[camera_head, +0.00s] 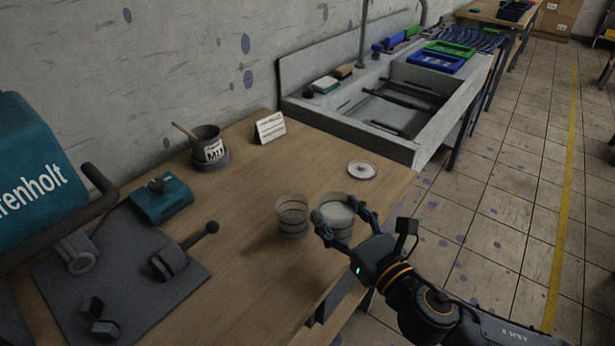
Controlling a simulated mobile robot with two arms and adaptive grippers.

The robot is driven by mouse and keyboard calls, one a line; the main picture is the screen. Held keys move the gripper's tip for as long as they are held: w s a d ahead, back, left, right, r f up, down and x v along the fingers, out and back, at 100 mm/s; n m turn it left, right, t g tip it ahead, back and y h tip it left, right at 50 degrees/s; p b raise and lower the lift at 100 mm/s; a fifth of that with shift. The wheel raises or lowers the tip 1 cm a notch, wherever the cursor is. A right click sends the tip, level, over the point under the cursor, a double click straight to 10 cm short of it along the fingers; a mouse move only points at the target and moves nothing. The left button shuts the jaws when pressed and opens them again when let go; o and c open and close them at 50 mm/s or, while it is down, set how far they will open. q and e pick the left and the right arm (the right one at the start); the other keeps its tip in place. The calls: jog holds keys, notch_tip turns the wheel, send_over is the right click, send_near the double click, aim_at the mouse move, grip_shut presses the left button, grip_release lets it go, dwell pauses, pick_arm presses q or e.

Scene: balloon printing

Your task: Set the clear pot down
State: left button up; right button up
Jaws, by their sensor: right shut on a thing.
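Two clear pots are near the front right edge of the wooden table (265,190). One clear pot (292,216) stands on the table to the left, apart from my fingers. My right gripper (340,216) is shut on the other clear pot (337,212), which has pale contents at its top. The held pot is roughly upright. I cannot tell whether its base touches the table. My left gripper does not show.
A round lid (362,170) lies behind the pots. A dark pot labelled MIX (208,148) with a stick and a white card (270,127) stand further back. A teal block (161,198) and a grey plate with a lever (120,270) are left. A sink (425,150) adjoins the table.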

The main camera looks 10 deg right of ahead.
jog(key=w+d+r+p, duration=0.1)
jog(key=w+r+p, duration=0.1)
jog(key=w+r, duration=0.3)
jog(key=shift+n+y, duration=0.3)
jog(key=shift+y, duration=0.1)
jog(key=w+f, duration=0.3)
jog(key=w, duration=0.1)
jog(key=w+f+b, duration=0.1)
jog(key=w+f, duration=0.2)
jog(key=w, duration=0.1)
jog(key=w+d+f+b, duration=0.1)
jog(key=w+f, duration=0.2)
jog(key=w, duration=0.2)
jog(key=shift+d, duration=0.1)
jog(key=shift+w+f+b, duration=0.25)
jog(key=shift+b, duration=0.05)
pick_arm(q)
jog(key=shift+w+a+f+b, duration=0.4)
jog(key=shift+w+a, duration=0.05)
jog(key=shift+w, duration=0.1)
pick_arm(e)
jog(key=shift+f, duration=1.6)
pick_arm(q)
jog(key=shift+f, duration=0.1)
pick_arm(e)
jog(key=o, duration=1.3)
jog(key=shift+f, duration=0.1)
